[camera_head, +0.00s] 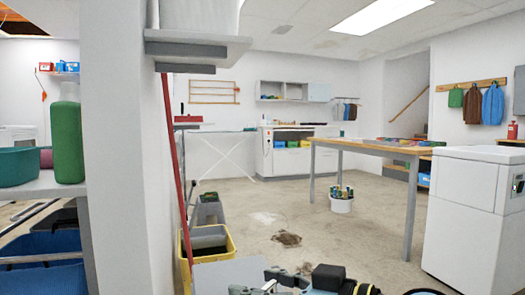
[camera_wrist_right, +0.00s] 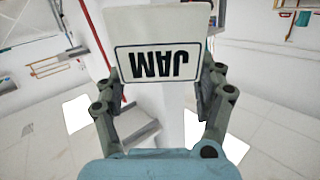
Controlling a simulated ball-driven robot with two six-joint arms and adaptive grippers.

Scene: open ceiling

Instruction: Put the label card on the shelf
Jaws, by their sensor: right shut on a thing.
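The label card (camera_wrist_right: 158,65) is white with a dark-framed panel reading "JAM", upside down in the right wrist view. My right gripper (camera_wrist_right: 162,82) is shut on it, with one finger at each side edge. In the head view, my right gripper (camera_head: 285,280) is low in the middle, and a plain grey panel (camera_head: 230,276) beside its fingers looks like the card's back. A grey shelf (camera_head: 45,186) at the left carries a green bottle (camera_head: 68,135) and a teal bin (camera_head: 18,166). Another shelf (camera_head: 198,40) is high beside the pillar. My left gripper is not in view.
A white pillar (camera_head: 120,150) stands between the left shelf and the room. A yellow mop bucket (camera_head: 222,243) and red pole (camera_head: 176,165) are beyond it. A wooden-topped table (camera_head: 375,148) and white appliance (camera_head: 465,220) are at right. The middle floor is mostly open.

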